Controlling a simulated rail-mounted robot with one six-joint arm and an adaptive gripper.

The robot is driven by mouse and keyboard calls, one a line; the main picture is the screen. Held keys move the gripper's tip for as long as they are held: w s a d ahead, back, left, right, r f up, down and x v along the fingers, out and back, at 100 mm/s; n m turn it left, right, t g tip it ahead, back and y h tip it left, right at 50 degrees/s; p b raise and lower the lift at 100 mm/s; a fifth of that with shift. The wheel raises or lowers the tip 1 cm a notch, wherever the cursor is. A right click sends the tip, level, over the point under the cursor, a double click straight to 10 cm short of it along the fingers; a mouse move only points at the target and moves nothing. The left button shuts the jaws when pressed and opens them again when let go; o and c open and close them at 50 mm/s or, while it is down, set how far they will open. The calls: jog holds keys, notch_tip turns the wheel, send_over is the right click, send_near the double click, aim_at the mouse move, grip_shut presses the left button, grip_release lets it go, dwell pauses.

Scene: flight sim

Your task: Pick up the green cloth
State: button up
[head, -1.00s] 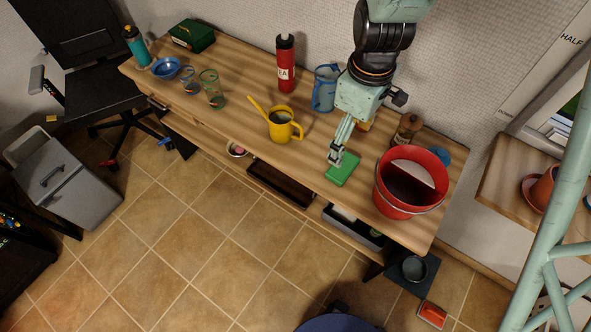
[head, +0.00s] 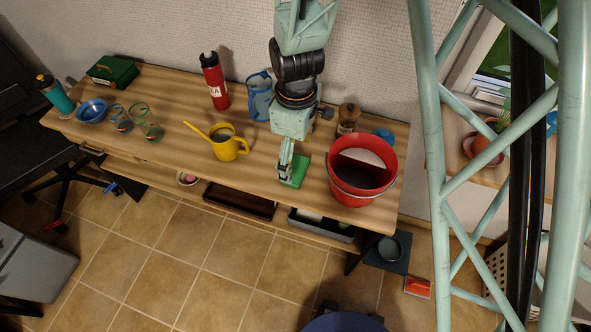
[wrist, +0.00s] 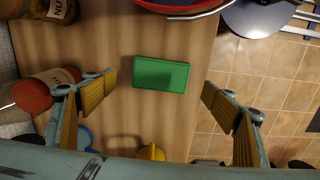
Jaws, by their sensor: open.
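The green cloth (head: 300,168) is a flat, folded rectangle on the wooden table, just left of the red bucket. It also shows in the wrist view (wrist: 161,74), lying flat on the wood. My gripper (head: 286,178) points down at the cloth and hides part of its left side in the head view. In the wrist view my gripper (wrist: 159,86) is open, with one finger to each side of the cloth and a gap on both sides. Nothing is between the fingers in their grip. The exact height above the cloth is hard to tell.
The red bucket (head: 350,192) stands close on the right. A brown jar (head: 348,117) and a red bottle (head: 214,82) stand farther back. The table's front edge is near the cloth.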

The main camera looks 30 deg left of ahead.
aim_at(295, 169)
jog(key=shift+f, duration=0.15)
jog(key=shift+f+b, duration=0.55)
jog(key=shift+f, duration=1.9)
jog(key=c, duration=0.9)
jog(key=shift+r, duration=0.1)
notch_tip(295, 169, up, 10)
jog(key=p, duration=0.1)
jog(key=shift+p, duration=0.35)
jog(key=shift+o, duration=0.8)
jog(key=shift+c, duration=0.5)
